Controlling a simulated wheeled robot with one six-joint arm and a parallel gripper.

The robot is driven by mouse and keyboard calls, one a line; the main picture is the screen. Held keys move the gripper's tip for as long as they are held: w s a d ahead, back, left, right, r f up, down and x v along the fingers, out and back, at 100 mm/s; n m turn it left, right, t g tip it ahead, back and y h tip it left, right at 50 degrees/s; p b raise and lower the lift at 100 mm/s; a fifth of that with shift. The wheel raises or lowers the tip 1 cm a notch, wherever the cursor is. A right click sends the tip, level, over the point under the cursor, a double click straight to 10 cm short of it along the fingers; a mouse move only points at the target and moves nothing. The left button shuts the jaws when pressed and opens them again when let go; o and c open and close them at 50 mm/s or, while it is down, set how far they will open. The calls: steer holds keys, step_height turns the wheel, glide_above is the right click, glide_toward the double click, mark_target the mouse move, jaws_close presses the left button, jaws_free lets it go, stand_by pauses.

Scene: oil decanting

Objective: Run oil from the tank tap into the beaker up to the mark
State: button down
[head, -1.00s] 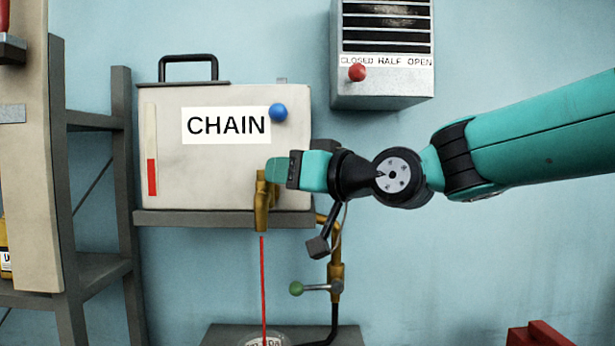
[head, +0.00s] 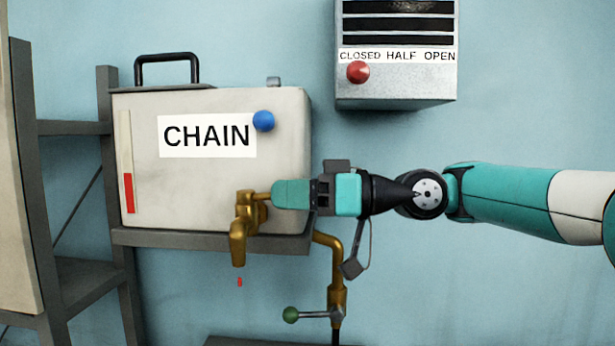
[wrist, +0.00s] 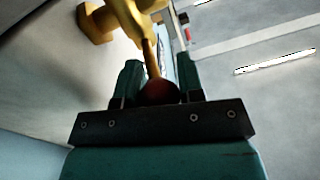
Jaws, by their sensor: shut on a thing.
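The cream oil tank (head: 210,195) labelled CHAIN stands on a grey shelf, with a red level strip (head: 128,193) low in its sight gauge. The brass tap (head: 240,232) sticks out from the tank's lower right front. A small red drop (head: 240,282) hangs in the air below its spout. My gripper (head: 278,196) reaches in from the right at the tap. In the wrist view my gripper (wrist: 158,88) is shut on the dark red knob (wrist: 158,93) of the tap's lever. The beaker is out of view below the head picture.
A vent box (head: 397,85) with a red knob, set at CLOSED, hangs on the wall at upper right. A brass pipe valve (head: 337,297) with a green-knobbed lever (head: 291,315) sits below my gripper. A rack (head: 75,200) stands at left.

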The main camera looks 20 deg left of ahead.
steer(key=shift+g, duration=0.3)
steer(key=c, duration=0.8)
jaws_free()
steer(key=shift+a, duration=0.1)
steer(key=shift+o, duration=0.2)
steer(key=shift+w, duration=0.1)
